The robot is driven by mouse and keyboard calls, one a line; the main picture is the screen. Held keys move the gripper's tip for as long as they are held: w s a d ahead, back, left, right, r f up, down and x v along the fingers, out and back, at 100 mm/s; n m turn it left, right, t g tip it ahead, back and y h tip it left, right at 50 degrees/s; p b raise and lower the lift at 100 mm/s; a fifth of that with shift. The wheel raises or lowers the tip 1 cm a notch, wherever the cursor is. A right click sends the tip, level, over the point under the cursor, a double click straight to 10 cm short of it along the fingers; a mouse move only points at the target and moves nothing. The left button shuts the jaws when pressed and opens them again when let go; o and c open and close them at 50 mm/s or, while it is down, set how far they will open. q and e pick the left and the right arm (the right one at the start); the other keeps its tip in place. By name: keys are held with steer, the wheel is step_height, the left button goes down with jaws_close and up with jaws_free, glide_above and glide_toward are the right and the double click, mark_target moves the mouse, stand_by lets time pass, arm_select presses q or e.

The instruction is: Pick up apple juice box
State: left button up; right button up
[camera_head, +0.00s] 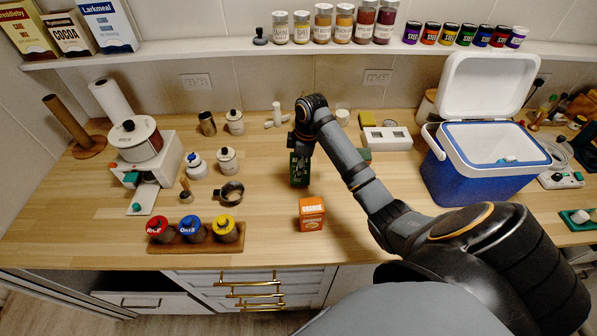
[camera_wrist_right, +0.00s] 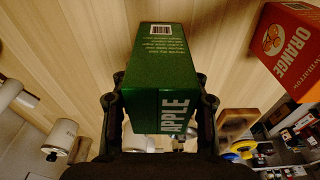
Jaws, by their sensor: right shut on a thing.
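The apple juice box (camera_wrist_right: 160,75) is a green carton with white "APPLE" lettering, held between the two fingers of my right gripper (camera_wrist_right: 160,105) in the wrist view. In the head view my right gripper (camera_head: 300,165) is over the middle of the counter, with the green box (camera_head: 297,174) between its fingers and partly hidden by them. I cannot tell whether the box touches the counter. An orange juice box (camera_head: 311,214) stands on the counter just nearer to me; it also shows at the right of the wrist view (camera_wrist_right: 291,48). My left gripper is not in view.
A rack with red, blue and yellow-lidded jars (camera_head: 196,232) stands at the front left. A metal mug (camera_head: 231,193) is left of the gripper. A blue cooler (camera_head: 480,165) with its lid open stands at the right. Counter space around the orange box is clear.

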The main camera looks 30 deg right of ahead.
steer(key=r, duration=0.1)
steer(key=s+r, duration=0.1)
steer(key=r, duration=0.1)
steer(key=shift+s+a+b, duration=0.15)
steer(key=shift+b, duration=0.2)
steer(key=shift+s+a+r+p, duration=0.65)
steer(key=shift+s+r, duration=0.75)
steer(key=shift+s, duration=0.6)
steer(key=shift+s+a+r+p, duration=0.4)
steer(key=shift+s+a+r, duration=0.3)
steer(key=shift+s+r, duration=1)
steer(key=shift+s+a+r+p, duration=0.65)
steer(key=shift+s+r, duration=0.4)
steer(key=shift+s, duration=1.3)
